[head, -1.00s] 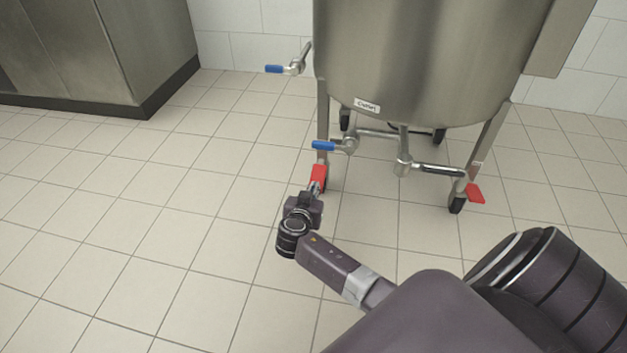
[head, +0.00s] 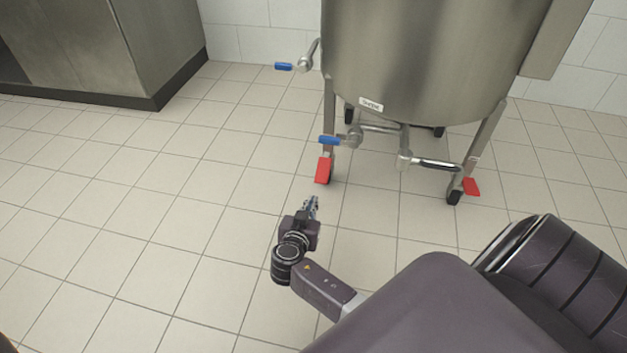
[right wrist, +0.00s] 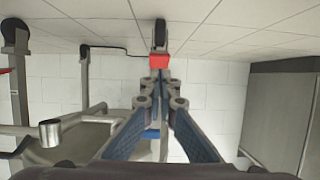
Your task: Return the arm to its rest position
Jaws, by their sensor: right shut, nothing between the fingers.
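My right gripper (head: 312,203) is shut and empty. In the head view it hangs over the tiled floor in front of the steel tank (head: 420,60), its fingers pointing toward the tank. A gap of floor shows between the fingertips and the red caster pedal (head: 324,170) on the tank's left leg. In the right wrist view, which is upside down, the fingers of the gripper (right wrist: 158,88) come together with nothing between them. The red pedal (right wrist: 159,62) shows beyond the fingertips. My left gripper is not in view.
The tank has a blue-handled outlet valve (head: 330,140) and a higher blue-handled valve (head: 284,66) on its left. A second red pedal (head: 471,186) is at the right leg. A steel cabinet (head: 160,45) stands back left. The floor (head: 150,230) left of my arm is clear.

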